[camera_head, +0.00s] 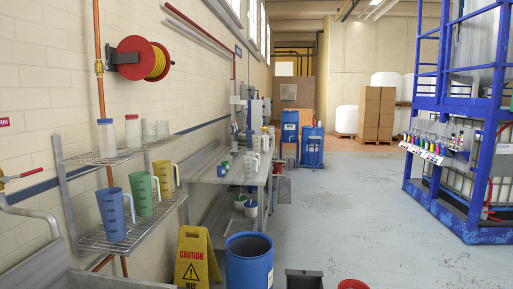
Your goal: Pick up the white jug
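A whitish jug (251,166) stands upright on the grey metal bench (215,172) in the middle distance, near the bench's right edge. Other pale vessels stand close behind it, too small to tell apart clearly. A second pale vessel (251,208) shows lower down, by the bench's front right side. On the near wall rack stand a blue jug (114,215), a green jug (142,194) and a yellow jug (163,178). My gripper is not in view, so its state and its distance from the jugs do not show.
A yellow caution sign (193,258) and a blue drum (249,262) stand before the bench. A dark bin (304,279) and a red round object (352,284) are beside them. Open grey floor (365,215) lies right, up to a blue frame (450,205).

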